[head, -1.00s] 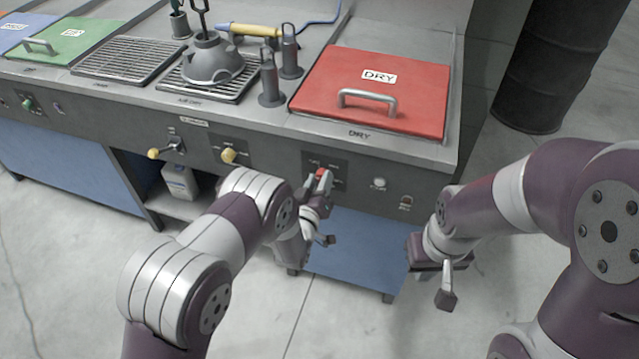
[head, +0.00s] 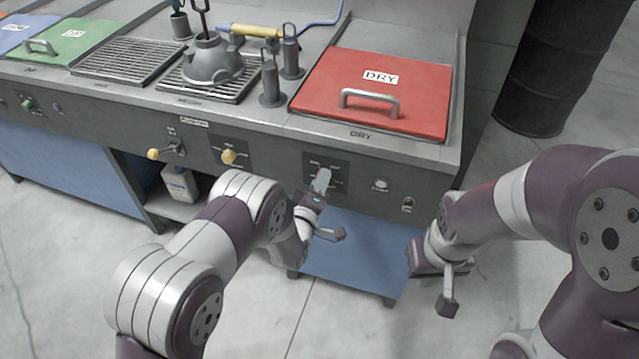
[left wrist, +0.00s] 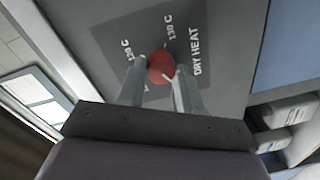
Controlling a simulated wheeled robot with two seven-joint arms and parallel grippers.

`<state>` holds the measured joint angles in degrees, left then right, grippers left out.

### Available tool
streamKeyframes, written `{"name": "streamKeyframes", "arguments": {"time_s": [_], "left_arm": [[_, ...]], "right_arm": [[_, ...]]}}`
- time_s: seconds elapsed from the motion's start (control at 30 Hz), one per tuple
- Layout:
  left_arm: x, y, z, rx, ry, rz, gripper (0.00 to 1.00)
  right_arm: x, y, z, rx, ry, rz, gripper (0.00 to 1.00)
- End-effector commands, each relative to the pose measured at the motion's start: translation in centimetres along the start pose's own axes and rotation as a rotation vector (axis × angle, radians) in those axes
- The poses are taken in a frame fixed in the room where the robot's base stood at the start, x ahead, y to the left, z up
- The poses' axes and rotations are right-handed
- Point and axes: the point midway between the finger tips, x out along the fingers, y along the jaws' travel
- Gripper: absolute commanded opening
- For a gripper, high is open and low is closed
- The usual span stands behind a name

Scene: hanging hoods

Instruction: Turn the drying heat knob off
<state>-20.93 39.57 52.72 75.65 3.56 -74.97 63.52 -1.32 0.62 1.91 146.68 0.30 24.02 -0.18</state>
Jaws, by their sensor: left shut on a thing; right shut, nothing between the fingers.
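The red dry heat knob (left wrist: 161,67) sits on a dark label plate (left wrist: 190,45) marked "DRY HEAT" and "130 C" in the left wrist view. My left gripper (left wrist: 160,80) is shut on the knob, one finger on each side of it. In the head view my left gripper (head: 321,182) is at the plate below the red DRY lid, and it hides the knob. Which mark the knob points to cannot be made out. My right gripper (head: 450,285) is shut and empty, low in front of the cabinet at the right.
A red DRY lid (head: 372,92) with a metal handle lies on the counter above the panel. A white button (head: 380,185) and a small switch (head: 407,204) are right of the plate. Yellow-knobbed controls (head: 228,156) are to the left. Floor in front is clear.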

Motion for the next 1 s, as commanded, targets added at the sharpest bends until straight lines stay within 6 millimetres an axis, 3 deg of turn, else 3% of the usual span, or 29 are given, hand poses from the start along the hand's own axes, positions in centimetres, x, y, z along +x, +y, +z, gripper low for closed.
{"name": "streamKeyframes", "arguments": {"time_s": [0.4,0.43,0.5,0.83,1.0], "left_arm": [[-0.1,-0.1,0.0,-0.008,-0.001,-0.003,0.04],[-0.1,-0.1,0.0,-0.008,-0.001,-0.003,0.38],[-0.1,-0.1,0.0,-0.008,-0.001,-0.003,0.6],[-0.4,0.0,0.0,-0.007,0.0,-0.001,0.6],[-3.8,0.1,0.0,-0.006,-0.003,-0.005,0.6]], "right_arm": [[0.0,0.0,0.0,0.0,0.0,0.0,0.0],[0.0,0.0,0.0,0.0,0.0,0.0,0.0],[0.0,0.0,0.0,0.0,0.0,0.0,0.0],[-0.1,0.0,0.0,0.0,0.0,0.0,0.0],[-0.7,0.0,-0.1,0.0,0.0,0.0,0.0]]}}
